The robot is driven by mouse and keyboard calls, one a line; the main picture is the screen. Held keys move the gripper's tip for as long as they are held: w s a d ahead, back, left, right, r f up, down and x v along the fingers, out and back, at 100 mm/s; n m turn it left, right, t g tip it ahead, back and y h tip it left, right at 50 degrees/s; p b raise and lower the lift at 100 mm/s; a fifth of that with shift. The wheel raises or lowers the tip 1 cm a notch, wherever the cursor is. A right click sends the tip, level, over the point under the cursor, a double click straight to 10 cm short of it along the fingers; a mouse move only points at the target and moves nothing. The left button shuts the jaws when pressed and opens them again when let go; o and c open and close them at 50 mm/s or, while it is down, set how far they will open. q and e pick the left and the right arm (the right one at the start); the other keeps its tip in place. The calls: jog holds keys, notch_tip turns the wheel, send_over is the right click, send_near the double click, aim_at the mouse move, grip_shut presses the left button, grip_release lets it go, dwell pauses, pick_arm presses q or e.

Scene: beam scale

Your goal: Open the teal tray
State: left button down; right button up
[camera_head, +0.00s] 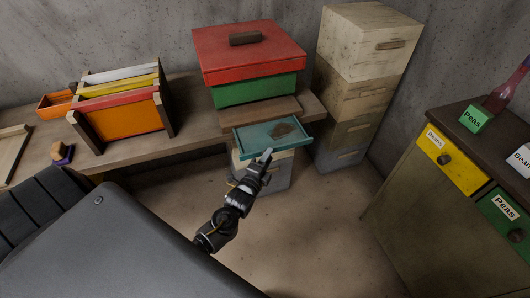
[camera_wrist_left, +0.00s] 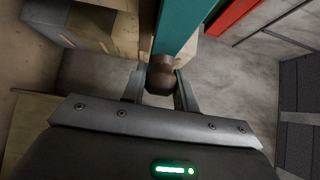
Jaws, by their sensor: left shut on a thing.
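The teal tray (camera_head: 254,139) sticks out from under the green and red hive box in the head view, with a brown patch on its floor. Its teal front (camera_wrist_left: 174,28) shows in the left wrist view, with a round brown knob (camera_wrist_left: 161,76) on it. My left gripper (camera_head: 266,156) is at the tray's front edge. In the left wrist view its two fingers stand either side of the knob, and it is shut on the knob. My right gripper is in neither view.
The green box (camera_head: 255,90) with a red lid (camera_head: 270,60) stands above the tray. A stack of pale boxes (camera_head: 342,89) stands close to the right. An orange frame holder (camera_head: 122,122) is on the bench at left. A cabinet with yellow (camera_head: 462,174) and green drawers stands at right. The floor in front is clear.

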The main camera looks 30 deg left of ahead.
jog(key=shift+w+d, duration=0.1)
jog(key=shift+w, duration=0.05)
pick_arm(q)
jog(key=c, duration=1.5)
grip_release()
jog(key=o, duration=0.4)
jog(key=s, duration=0.7)
jog(key=s+d+b, duration=0.1)
jog(key=s, duration=0.2)
jog(key=shift+s, duration=0.35)
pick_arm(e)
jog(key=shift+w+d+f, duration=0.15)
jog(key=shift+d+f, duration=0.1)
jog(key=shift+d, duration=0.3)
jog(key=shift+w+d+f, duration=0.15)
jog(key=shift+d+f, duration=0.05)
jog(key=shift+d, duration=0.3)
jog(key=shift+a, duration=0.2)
